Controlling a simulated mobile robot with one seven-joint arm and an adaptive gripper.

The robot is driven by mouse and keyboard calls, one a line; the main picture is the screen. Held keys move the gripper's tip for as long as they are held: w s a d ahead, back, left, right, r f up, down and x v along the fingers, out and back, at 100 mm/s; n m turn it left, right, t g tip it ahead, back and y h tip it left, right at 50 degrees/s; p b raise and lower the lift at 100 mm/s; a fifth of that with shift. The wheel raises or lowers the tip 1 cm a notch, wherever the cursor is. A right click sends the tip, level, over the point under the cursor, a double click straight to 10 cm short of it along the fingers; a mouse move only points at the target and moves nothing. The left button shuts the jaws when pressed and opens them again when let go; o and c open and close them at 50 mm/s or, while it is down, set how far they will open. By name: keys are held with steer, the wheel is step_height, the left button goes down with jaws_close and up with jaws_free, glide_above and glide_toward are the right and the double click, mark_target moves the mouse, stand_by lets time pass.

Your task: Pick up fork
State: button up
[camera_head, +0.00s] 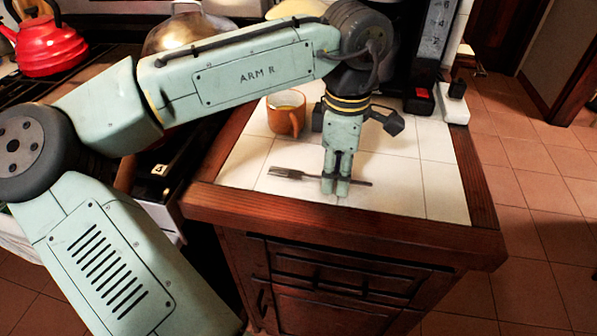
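A dark metal fork (292,174) lies across the white tiled counter top (400,185), close to its front edge. Its tines point left and its thin handle end shows at the right. My gripper (335,187) points straight down at the middle of the fork. Its two pale green fingers are close together and cover the fork's middle part. I cannot tell whether the fingers are closed on the fork or only stand around or in front of it. The fork looks level, at or very near the tiles.
An orange-brown mug (286,113) stands behind the fork, to the left. A dark appliance (424,50) stands at the back right. A red kettle (46,44) sits on the stove at the far left. A wooden rim (340,226) edges the counter. The tiles right of my gripper are clear.

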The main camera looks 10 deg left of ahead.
jaws_close()
steer(key=shift+r, duration=0.1)
stand_by(0.6)
